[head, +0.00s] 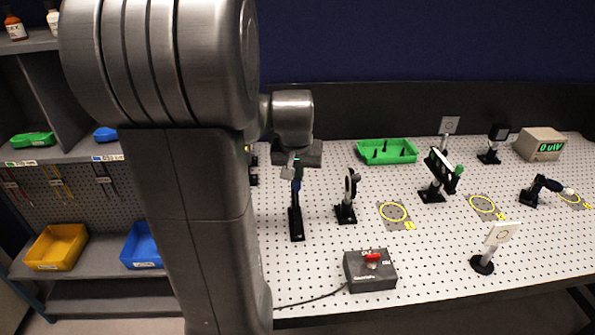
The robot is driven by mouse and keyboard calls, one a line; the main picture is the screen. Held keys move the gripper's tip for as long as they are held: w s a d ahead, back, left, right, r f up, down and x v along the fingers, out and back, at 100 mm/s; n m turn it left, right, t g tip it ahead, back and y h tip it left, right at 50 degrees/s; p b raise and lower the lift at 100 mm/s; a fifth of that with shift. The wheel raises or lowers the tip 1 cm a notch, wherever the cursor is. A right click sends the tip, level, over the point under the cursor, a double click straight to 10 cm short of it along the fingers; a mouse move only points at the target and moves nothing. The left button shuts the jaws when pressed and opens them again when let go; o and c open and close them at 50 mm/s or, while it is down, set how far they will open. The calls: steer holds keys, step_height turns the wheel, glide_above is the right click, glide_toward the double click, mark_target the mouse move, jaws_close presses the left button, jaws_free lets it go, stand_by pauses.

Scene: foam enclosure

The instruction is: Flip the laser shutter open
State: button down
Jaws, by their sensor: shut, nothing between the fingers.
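My gripper (291,171) hangs from my arm over the left part of the optical table and is shut and empty. Right below it stands a slim dark post on a long black base (296,224). The gripper hides the top of this post, and I cannot tell whether they touch. Just right of it is a black post mount with a round head (350,186). No part is clearly recognisable as the laser shutter, and I cannot tell its flag position. A grey box with a red switch (370,269) sits at the table's front.
A green tray (362,158) lies at the back. A slanted black mount (440,170), yellow-ringed marks (394,212), a card on a post (483,265) and a meter reading "0 uW" (541,145) stand rightward. Shelves with a yellow bin (57,247) are left. My arm hides the table's left side.

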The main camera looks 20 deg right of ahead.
steer(key=shift+s+f, duration=0.15)
steer(key=v, duration=1.4)
steer(key=shift+w+b, duration=0.2)
steer(key=shift+b, duration=0.25)
steer(key=shift+d, duration=0.1)
steer(key=p+x, duration=0.1)
steer(key=x, duration=1)
steer(key=shift+f, duration=0.35)
steer(key=w+d+f+p, duration=0.1)
steer(key=w+f, duration=0.1)
steer(key=w, duration=0.3)
steer(key=shift+w+d, duration=0.25)
steer(key=shift+d, duration=0.05)
steer(key=shift+s, duration=0.1)
